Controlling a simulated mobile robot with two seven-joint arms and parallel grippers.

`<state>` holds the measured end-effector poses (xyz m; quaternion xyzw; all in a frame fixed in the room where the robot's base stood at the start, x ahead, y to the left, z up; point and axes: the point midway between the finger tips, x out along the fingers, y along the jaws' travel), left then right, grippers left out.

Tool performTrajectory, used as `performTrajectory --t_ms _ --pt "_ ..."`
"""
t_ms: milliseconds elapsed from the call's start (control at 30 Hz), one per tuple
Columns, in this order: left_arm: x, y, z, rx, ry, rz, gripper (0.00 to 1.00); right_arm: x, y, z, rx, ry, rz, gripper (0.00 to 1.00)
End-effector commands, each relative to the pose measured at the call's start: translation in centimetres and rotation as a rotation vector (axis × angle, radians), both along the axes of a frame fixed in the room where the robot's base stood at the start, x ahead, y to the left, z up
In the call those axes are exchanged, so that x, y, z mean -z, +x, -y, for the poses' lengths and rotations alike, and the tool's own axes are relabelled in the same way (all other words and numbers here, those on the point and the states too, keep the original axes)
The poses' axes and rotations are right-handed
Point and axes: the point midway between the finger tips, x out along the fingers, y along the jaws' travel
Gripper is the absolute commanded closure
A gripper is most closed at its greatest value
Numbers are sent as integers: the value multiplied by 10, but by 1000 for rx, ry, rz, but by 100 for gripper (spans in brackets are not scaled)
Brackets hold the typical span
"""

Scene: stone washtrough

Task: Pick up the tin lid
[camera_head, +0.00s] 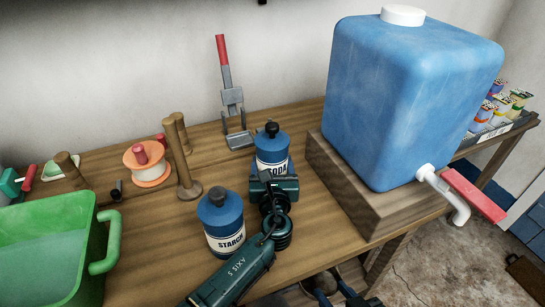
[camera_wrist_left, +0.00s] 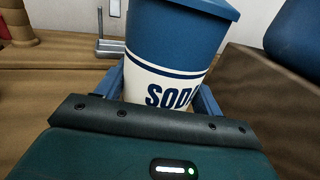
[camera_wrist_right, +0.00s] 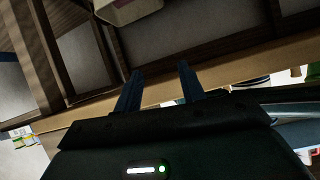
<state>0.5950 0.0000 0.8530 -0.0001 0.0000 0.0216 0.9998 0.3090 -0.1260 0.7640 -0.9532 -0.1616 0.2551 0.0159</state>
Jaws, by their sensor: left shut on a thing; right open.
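The soda tin (camera_head: 272,160) is blue with a cream label and stands upright on the wooden table. Its blue lid (camera_head: 270,143) with a black knob sits on top; the lid's rim also shows in the left wrist view (camera_wrist_left: 205,6). A similar starch tin (camera_head: 225,238) stands to its left, with its own knobbed blue lid (camera_head: 219,208). My left gripper (camera_wrist_left: 160,95) is shut on the soda tin's body, one finger on each side. My right gripper (camera_head: 335,290) is open and empty, low in front of the table; its two fingers show apart in the right wrist view (camera_wrist_right: 160,70).
A large blue water tank (camera_head: 400,110) with a tap stands on a wooden block at the right. A green tub (camera_head: 50,250), wooden pegs and an orange-edged spool (camera_head: 148,172) are at the left. A red-handled tool (camera_head: 228,80) leans behind. Some bare tabletop lies around the starch tin.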

Motion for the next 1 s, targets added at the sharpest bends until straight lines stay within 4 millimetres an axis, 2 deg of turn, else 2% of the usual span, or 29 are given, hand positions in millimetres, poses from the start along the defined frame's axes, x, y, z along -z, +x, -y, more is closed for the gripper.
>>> performTrajectory --t_ms 33,133,233,400,567,667,833,933,1000 --pt "0 0 0 -1 1 0 62 2 -1 0 0 8 -9 55" --pt "0 0 -1 -1 1 0 62 3 -1 -3 15 72 -48 47" --pt "0 0 -1 -1 1 0 62 5 -1 -9 45 211 -136 46" --pt "0 0 0 -1 1 0 62 6 -8 -31 105 571 -397 46" --pt "0 0 0 -1 1 0 62 -8 -19 -56 135 906 -695 46" --pt "0 0 0 -1 1 0 62 -24 -27 -71 136 1092 -896 46" --pt "0 0 0 -1 1 0 62 -65 -35 -89 95 1341 -1247 46" --pt "0 0 0 -1 1 0 62 -101 -27 -98 14 1418 -1438 46" --pt "0 0 0 -1 1 0 62 -119 -15 -103 -45 1407 -1484 46"
